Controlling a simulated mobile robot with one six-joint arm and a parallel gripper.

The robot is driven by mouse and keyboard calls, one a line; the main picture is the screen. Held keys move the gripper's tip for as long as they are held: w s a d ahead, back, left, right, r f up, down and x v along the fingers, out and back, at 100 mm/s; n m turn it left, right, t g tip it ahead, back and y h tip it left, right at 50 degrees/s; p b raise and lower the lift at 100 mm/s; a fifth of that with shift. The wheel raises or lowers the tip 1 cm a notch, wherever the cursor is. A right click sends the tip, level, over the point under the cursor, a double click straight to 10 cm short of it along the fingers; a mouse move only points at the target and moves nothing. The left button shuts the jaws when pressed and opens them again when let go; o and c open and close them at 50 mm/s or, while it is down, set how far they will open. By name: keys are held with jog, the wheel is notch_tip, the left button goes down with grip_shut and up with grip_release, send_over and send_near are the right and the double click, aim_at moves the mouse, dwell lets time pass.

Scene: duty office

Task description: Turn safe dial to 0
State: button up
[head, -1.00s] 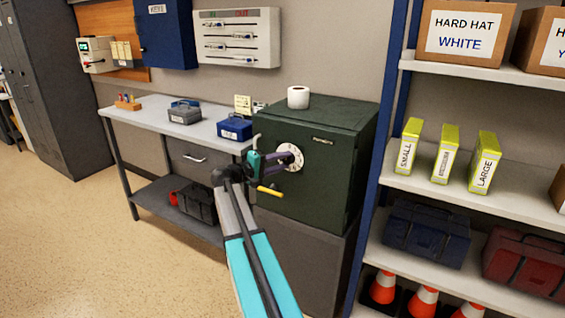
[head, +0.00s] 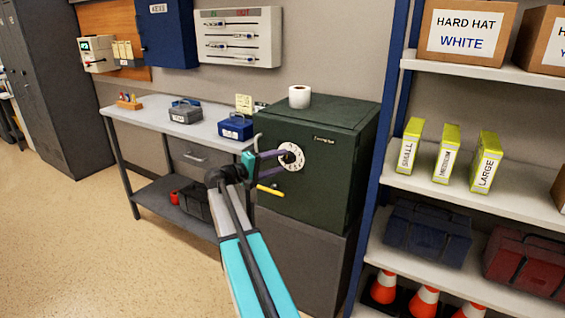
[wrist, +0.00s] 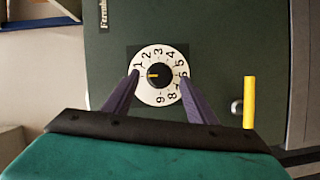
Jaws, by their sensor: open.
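The dark green safe (head: 330,165) has a white numbered dial (head: 296,166) on its front, with a black centre knob. In the wrist view the dial (wrist: 161,57) fills the middle, and its black knob (wrist: 161,77) has a yellow mark pointing left, near the 1. The digit directly at the mark is hard to read, close to the left finger. My gripper (wrist: 160,78) is open, with one purple finger at each side of the dial and the knob between them. In the head view my gripper (head: 284,159) reaches the dial from the left. I cannot tell whether the fingers touch it.
A yellow handle (head: 270,190) sticks out below the dial, beside my gripper; it shows at right in the wrist view (wrist: 249,102). A white roll (head: 299,96) stands on the safe. A workbench (head: 160,115) stands left, shelves (head: 455,187) right. Open floor lies front left.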

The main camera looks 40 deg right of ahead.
jog(key=w+a, duration=0.1)
jog(key=a, duration=1)
jog(key=shift+w+r, duration=0.3)
jog(key=shift+r, duration=0.1)
jog(key=shift+a, duration=0.1)
